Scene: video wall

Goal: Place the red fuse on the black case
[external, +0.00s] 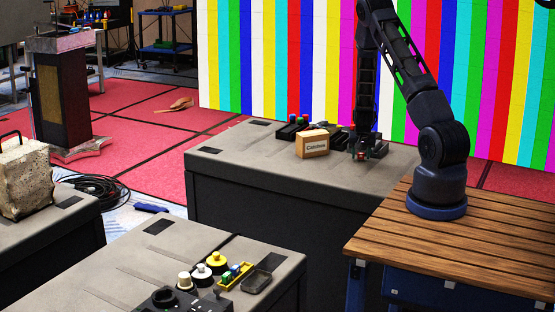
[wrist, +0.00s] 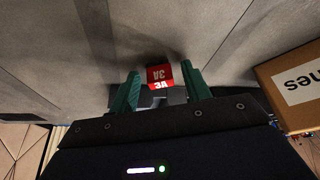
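The red fuse (wrist: 159,73), a small red block marked 3A, shows in the wrist view between the two green fingers of my gripper (wrist: 160,80). A gap shows on each side of it, so the fingers look open around or just above it. In the external view my gripper (external: 361,151) points down at the grey top of the back case (external: 232,160), right of a cardboard box; the fuse is barely visible there. A second large dark case with a grey top (external: 105,270) stands in front. I cannot tell which case is the black case.
The cardboard box (external: 313,144) stands close left of my gripper, and at the right in the wrist view (wrist: 293,85). Black items with red knobs (external: 294,130) lie behind it. The front case holds white and yellow round pieces (external: 217,260) and a dark tray (external: 256,281).

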